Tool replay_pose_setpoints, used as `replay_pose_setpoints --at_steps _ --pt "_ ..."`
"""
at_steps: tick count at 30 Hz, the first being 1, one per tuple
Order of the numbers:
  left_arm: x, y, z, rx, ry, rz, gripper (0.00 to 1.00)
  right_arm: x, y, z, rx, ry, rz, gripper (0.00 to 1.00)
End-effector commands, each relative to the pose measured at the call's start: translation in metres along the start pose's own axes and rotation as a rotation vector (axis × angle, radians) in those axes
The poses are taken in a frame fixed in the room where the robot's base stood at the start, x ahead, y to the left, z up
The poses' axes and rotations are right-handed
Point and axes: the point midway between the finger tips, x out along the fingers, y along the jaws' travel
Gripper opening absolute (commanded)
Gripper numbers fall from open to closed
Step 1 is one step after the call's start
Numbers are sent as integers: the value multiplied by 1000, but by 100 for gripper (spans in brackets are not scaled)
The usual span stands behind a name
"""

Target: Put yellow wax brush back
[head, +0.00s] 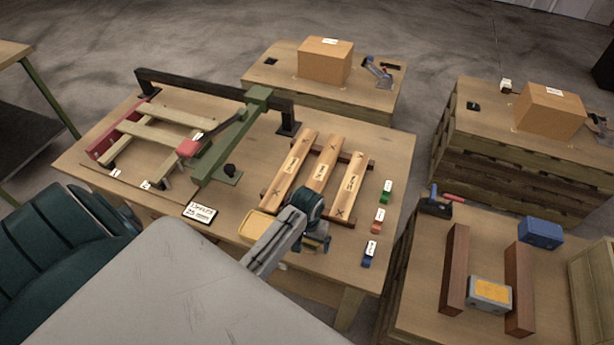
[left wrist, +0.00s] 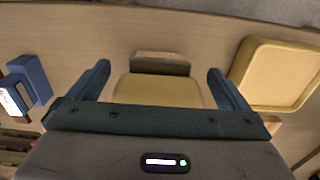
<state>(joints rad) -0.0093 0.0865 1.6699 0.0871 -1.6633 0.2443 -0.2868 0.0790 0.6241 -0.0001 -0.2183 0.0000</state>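My left gripper (head: 316,243) reaches down at the front of the middle table in the head view. In the left wrist view, my left gripper (left wrist: 158,75) has its fingers apart, one on each side of a yellow block with a brown wooden strip, which looks like the yellow wax brush (left wrist: 158,91). A narrow gap shows between each finger and the yellow part. The brush is hidden behind my gripper in the head view. A shallow yellow tray (head: 256,225) lies left of my gripper; it also shows at right in the left wrist view (left wrist: 270,75). My right gripper is not in view.
Green (head: 386,192), red (head: 378,222) and blue (head: 369,254) labelled blocks line the table's right side. A green-armed press (head: 233,140) stands at left. A lower table (head: 425,285) at right holds brown beams.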

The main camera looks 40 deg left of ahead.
Motion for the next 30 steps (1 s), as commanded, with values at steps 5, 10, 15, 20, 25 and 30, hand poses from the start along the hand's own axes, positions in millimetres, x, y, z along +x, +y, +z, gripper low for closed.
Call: replay_pose_setpoints --at_steps 5,10,15,20,25,30 --pt "-2 0 -1 0 2 0 99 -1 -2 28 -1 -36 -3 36" --pt "-21 0 -2 0 6 0 99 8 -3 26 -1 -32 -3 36" --pt "-59 0 -3 0 10 1 99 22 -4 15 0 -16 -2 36" --pt "-96 0 -2 1 8 1 99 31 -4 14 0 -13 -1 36" --pt "-117 0 0 0 0 0 99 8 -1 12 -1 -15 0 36" --pt "-122 0 0 0 0 0 99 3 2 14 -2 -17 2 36"
